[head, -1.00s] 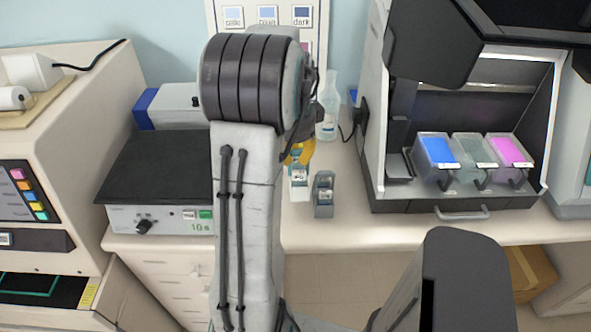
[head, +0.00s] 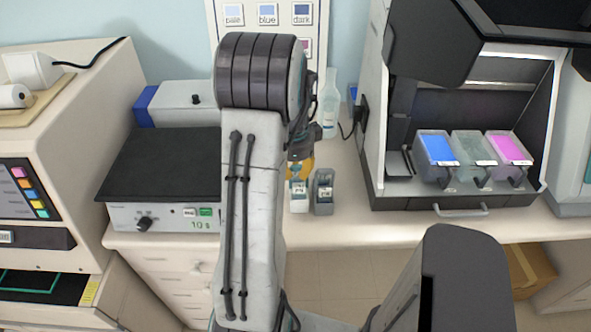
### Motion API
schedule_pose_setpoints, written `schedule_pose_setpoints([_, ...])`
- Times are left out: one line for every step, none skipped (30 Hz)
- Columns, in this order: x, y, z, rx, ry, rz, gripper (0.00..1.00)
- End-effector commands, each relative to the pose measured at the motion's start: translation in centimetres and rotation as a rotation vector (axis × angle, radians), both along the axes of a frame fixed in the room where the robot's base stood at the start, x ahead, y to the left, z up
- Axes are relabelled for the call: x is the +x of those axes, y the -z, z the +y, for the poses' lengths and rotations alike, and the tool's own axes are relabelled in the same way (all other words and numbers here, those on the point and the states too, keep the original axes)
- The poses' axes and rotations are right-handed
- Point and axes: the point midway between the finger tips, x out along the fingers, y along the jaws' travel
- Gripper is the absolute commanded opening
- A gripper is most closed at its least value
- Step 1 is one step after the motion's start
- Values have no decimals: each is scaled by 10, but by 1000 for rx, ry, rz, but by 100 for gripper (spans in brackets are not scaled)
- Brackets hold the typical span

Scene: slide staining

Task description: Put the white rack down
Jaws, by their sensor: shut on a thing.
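The white rack (head: 299,204) is near the middle of the head view, over the bench, just left of the grey rack (head: 323,193). It looks upright, and its bottom edge shows about level with that of the grey rack. I cannot tell whether it touches the bench. My gripper (head: 299,174), with yellow showing on it, is at the top of the white rack and shut on it. My arm hides part of the gripper, and the fingertips are hard to make out.
The bench (head: 345,225) is clear in front and to the right of the racks. A clear bottle (head: 329,108) stands behind. The open stainer cabinet (head: 375,195) with blue, grey-green and pink tubs is right. A hotplate (head: 155,217) is left.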

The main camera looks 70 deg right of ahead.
Motion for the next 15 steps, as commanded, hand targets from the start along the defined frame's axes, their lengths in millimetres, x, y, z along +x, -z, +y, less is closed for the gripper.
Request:
schedule_pose_setpoints([0, 0, 0, -2, 0, -1, 0])
schedule_pose_setpoints([0, 0, 0, -2, 0, -1, 0])
schedule_pose_setpoints([0, 1, 0, -1, 0, 0, 0])
schedule_pose_setpoints([0, 2, 0, -1, 0, 0, 0])
schedule_pose_setpoints([0, 3, 0, -1, 0, 0, 0])
schedule_pose_setpoints([0, 2, 0, -1, 0, 0, 24])
schedule_pose_setpoints([0, 2, 0, -1, 0, 0, 26])
schedule_pose_setpoints([0, 2, 0, -1, 0, 0, 29])
schedule_pose_setpoints([0, 2, 0, -1, 0, 0, 33])
schedule_pose_setpoints([0, 2, 0, -1, 0, 0, 35])
schedule_pose_setpoints([0, 2, 0, -1, 0, 0, 38])
schedule_pose_setpoints([0, 2, 0, -1, 0, 0, 42])
schedule_pose_setpoints([0, 2, 0, -1, 0, 0, 43])
schedule_pose_setpoints([0, 2, 0, -1, 0, 0, 43])
schedule_pose_setpoints([0, 2, 0, -1, 0, 0, 43])
